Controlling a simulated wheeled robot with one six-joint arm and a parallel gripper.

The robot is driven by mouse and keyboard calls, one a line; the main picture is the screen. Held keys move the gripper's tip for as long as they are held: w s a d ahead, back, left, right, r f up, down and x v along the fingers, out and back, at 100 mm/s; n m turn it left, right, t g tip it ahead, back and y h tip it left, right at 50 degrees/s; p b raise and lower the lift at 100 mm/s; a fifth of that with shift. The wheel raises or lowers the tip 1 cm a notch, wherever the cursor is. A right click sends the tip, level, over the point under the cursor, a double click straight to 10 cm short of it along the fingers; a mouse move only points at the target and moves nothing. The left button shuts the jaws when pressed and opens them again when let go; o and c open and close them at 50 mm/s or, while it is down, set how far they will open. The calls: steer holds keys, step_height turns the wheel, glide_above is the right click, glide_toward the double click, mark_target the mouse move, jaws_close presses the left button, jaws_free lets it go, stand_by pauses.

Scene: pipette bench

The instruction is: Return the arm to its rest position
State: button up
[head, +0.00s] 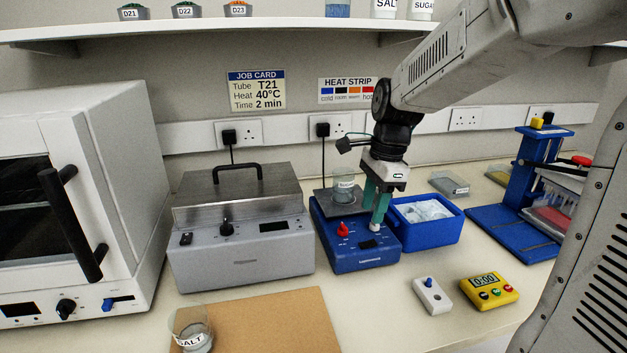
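My gripper (372,215) hangs from the arm with its teal fingers pointing down, over the right front of the blue hotplate (358,257). The fingertips are close to a small white knob (376,227) on the hotplate. I cannot tell whether they touch it, or how far apart the fingers are. A glass beaker (344,188) with a label stands on the hotplate's grey top plate, just left of the fingers.
A blue tub (428,236) stands right of the hotplate, and a grey lidded bath (242,258) stands left. A blue stand (533,180), yellow timer (489,292) and white switch box (432,296) are at right. A shelf (215,29) runs above.

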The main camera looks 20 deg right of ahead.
steer(key=s+a+r+n, duration=0.1)
steer(key=s+a+n, duration=0.1)
steer(key=s+n, duration=0.7)
steer(key=s+a+r+n+t+h, duration=0.1)
steer(key=s+a+n, duration=0.2)
steer(key=s+n, duration=0.7)
steer(key=s, duration=0.3)
steer(key=shift+a+r+h, duration=0.25)
steer(key=shift+r+h, duration=0.05)
